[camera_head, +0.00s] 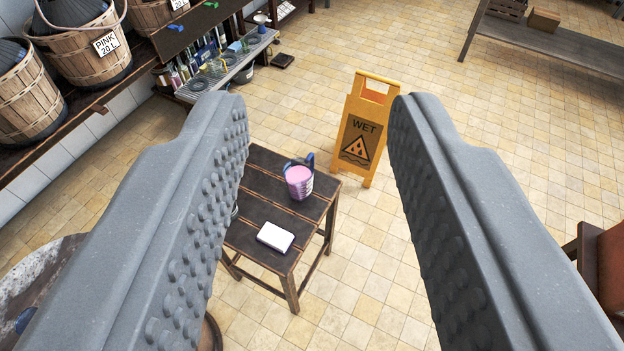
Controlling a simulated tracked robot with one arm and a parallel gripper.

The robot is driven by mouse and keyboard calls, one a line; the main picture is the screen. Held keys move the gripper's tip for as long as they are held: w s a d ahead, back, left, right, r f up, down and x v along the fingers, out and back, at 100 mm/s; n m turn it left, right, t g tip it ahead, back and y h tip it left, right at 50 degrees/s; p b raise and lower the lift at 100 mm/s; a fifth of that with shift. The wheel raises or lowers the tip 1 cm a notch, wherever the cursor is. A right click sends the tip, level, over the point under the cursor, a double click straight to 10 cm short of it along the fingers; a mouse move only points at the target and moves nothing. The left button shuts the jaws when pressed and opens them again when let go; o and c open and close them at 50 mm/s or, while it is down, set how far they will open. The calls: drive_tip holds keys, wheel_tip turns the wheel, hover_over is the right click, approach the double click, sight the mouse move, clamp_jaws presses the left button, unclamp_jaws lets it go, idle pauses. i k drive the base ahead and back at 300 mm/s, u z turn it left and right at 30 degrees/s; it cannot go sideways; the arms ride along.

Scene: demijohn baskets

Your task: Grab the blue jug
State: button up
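A small jug (299,180) with a dark blue handle and rim stands upright on a dark wooden stool (262,192). Its clear-looking body shows pink contents. My gripper (318,115) is open and empty, its two grey studded fingers wide apart in the foreground. The jug shows between the fingers, farther off and below, and nothing touches it. The left finger hides part of the stool.
A white box-like item (276,237) lies on the stool near the jug. A yellow wet-floor sign (364,130) stands just behind. A shelf with baskets (80,45) lines the left, with a bench of bottles (225,70) beside it.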

sight(298, 172)
drive_tip(key=z, duration=0.7)
drive_tip(key=i, duration=1.65)
drive_tip(key=u, duration=0.4)
